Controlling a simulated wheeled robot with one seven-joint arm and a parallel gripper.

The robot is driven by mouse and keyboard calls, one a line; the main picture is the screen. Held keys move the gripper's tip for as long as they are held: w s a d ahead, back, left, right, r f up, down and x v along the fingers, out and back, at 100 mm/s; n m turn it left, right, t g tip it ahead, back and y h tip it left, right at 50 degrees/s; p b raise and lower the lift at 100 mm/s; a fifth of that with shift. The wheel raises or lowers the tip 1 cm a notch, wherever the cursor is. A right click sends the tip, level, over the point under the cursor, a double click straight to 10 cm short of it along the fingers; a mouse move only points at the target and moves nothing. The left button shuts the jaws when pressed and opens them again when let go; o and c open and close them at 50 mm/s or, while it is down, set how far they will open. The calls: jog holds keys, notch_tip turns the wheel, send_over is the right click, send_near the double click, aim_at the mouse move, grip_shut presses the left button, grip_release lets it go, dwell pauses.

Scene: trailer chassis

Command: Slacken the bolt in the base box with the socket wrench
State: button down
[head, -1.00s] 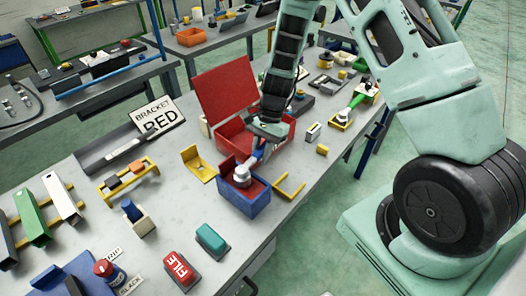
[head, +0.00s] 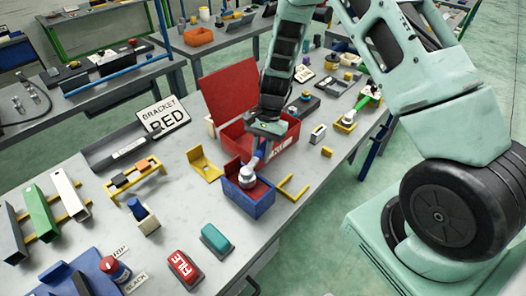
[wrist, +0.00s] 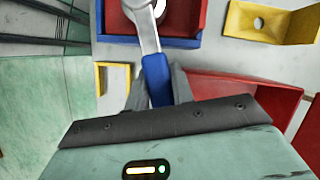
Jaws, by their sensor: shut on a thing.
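The socket wrench has a blue handle (wrist: 156,78) and a bright metal head, which also shows in the head view (head: 247,174). My gripper (wrist: 157,88) is shut on the blue handle; in the head view it (head: 265,132) is above the far side of the base box. The base box (head: 246,205) is blue with a red inside and stands near the table's front edge; its blue rim (wrist: 184,43) shows in the wrist view. The wrench head is inside the box's opening. The bolt is hidden under the head, and I cannot tell how the head sits on it.
A red toolbox (head: 228,137) with its lid up stands close behind the base box. Yellow brackets lie on both sides, one left (head: 204,165) and one right (head: 295,188). A teal block (head: 217,240) and a red FILE block (head: 184,268) are nearer the front.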

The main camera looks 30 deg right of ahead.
jog(key=shift+w+a, duration=0.1)
jog(key=shift+w+a+n+g, duration=0.3)
jog(key=shift+w+a+n, duration=0.15)
jog(key=shift+n, duration=0.45)
jog(key=shift+s+d+r+m+p, duration=0.1)
jog(key=shift+s+d+m+p, duration=0.1)
jog(key=shift+m+p, duration=0.1)
jog(key=shift+r, duration=0.1)
jog(key=shift+r+p, duration=2.15)
jog(key=shift+r, duration=0.7)
